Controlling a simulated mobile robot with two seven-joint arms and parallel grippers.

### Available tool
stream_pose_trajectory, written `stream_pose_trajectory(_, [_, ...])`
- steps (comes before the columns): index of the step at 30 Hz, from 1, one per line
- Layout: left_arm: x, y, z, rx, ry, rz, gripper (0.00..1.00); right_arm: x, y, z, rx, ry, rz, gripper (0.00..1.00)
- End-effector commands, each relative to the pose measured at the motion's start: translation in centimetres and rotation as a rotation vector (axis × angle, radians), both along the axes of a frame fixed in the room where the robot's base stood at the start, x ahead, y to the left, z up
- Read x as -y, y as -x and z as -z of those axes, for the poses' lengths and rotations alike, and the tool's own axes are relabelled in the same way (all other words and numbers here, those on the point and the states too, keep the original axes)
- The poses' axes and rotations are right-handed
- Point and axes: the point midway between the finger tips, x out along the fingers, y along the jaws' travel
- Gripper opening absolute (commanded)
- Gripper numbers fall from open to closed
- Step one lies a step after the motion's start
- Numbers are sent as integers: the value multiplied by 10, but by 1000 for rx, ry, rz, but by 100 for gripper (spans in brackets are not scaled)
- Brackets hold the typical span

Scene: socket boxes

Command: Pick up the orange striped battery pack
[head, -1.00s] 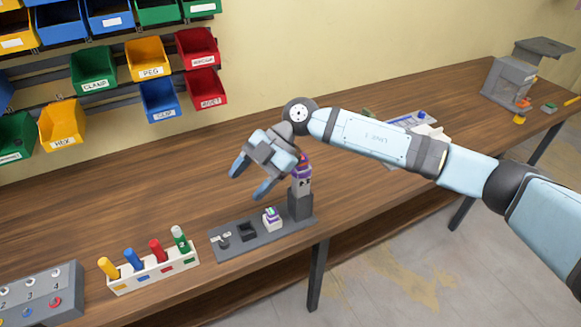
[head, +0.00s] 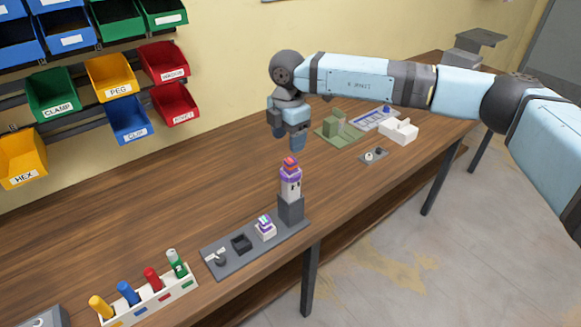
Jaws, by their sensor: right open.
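A small block with orange and purple bands (head: 290,165), which looks like the orange striped battery pack, sits on top of an upright white and grey post (head: 290,190). The post stands at the right end of a dark grey base plate (head: 240,262). My right gripper (head: 288,139) hangs fingers down above the block, apart from it and open, with nothing seen between its fingers. A white block with purple and green stripes (head: 265,228) sits lower on the same plate. My left gripper is not in view.
A white rack (head: 150,303) with several coloured cylinders stands left of the plate. Behind to the right are a green block (head: 338,126), a white box (head: 398,132) and a small grey plate (head: 373,156). Coloured bins hang on the wall. The wooden table's middle left is clear.

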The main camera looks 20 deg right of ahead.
Motion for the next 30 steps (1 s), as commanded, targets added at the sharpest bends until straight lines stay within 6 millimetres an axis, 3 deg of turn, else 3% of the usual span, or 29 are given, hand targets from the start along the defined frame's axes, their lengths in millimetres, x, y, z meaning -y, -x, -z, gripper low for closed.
stream_pose_trajectory(3, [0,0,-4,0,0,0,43,-1,0,18,-1,-1,-2,62])
stream_pose_trajectory(11, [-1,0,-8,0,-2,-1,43,2,0,38,-2,-2,-2,62])
stream_pose_trajectory(18, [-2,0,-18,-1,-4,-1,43,7,-1,73,-2,-2,-2,62])
stream_pose_trajectory(28, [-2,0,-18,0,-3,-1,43,7,-1,82,1,-3,-3,62])
stream_pose_trajectory(30, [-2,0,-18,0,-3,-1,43,7,-1,82,0,-2,-3,48])
